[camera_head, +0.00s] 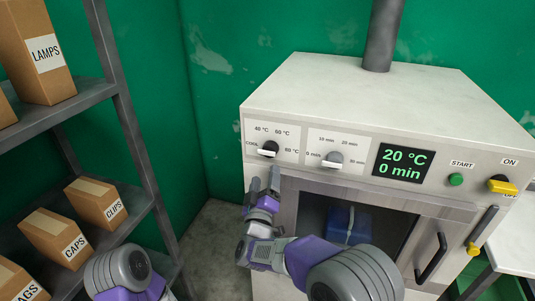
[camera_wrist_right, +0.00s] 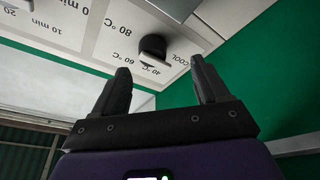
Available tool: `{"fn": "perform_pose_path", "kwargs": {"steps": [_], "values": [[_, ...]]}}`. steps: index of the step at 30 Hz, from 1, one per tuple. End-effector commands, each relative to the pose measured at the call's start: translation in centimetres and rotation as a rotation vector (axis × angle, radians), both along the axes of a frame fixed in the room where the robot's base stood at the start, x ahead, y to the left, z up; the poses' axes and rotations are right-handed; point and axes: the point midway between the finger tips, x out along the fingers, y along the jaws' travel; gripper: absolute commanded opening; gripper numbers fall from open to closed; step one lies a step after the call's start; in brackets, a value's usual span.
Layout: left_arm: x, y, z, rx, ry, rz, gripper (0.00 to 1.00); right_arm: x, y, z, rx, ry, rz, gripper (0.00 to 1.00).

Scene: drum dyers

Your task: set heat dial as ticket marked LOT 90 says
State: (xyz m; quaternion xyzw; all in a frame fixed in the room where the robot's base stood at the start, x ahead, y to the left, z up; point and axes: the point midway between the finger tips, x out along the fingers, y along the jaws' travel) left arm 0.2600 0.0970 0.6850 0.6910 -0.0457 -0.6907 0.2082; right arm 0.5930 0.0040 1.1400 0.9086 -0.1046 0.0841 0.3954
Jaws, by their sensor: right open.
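The heat dial (camera_head: 269,148) is a black knob with a white bar, on the left of the machine's front panel. Its marks read COOL, 40 °C, 60 °C and a higher one, 80 °C in the right wrist view (camera_wrist_right: 153,46). I cannot tell for sure which mark the bar points at. The display (camera_head: 402,163) reads 20 °C and 0 min. My right gripper (camera_head: 264,183) is open and empty just below the dial; the dial shows beyond its fingers (camera_wrist_right: 163,88) in the wrist view. No LOT 90 ticket shows. My left gripper is out of view.
A time dial (camera_head: 335,157) sits right of the heat dial, then a green START button (camera_head: 456,180) and a yellow ON switch (camera_head: 502,186). The door (camera_head: 433,258) below is closed, with something blue behind its window. A shelf with boxes (camera_head: 76,236) stands left.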

Motion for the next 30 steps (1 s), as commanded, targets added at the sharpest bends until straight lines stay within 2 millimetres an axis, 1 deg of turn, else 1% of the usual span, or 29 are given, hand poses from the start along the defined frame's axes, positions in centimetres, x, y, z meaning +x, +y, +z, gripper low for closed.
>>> {"fn": "perform_pose_path", "kwargs": {"steps": [1, 3, 5, 15, 18, 24, 30], "values": [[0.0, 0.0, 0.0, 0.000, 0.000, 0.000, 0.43, -0.1, 0.2, 1.1, -0.010, -0.024, -0.012, 0.74], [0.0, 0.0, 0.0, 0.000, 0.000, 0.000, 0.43, 0.0, 0.3, 1.9, -0.019, -0.039, -0.024, 0.74], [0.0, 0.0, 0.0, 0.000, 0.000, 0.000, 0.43, 0.5, 0.2, 2.1, -0.021, -0.041, -0.026, 0.74], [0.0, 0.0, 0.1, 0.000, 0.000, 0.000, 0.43, 5.2, -0.5, 3.2, -0.021, -0.038, -0.023, 0.74], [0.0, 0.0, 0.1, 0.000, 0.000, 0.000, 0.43, 6.0, -0.6, 3.5, -0.020, -0.037, -0.022, 0.74], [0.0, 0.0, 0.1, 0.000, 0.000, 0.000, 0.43, 6.8, -0.7, 3.7, -0.021, -0.036, -0.021, 0.74], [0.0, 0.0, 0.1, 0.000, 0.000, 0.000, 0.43, 6.8, -0.7, 3.7, -0.021, -0.036, -0.021, 0.74]]}}
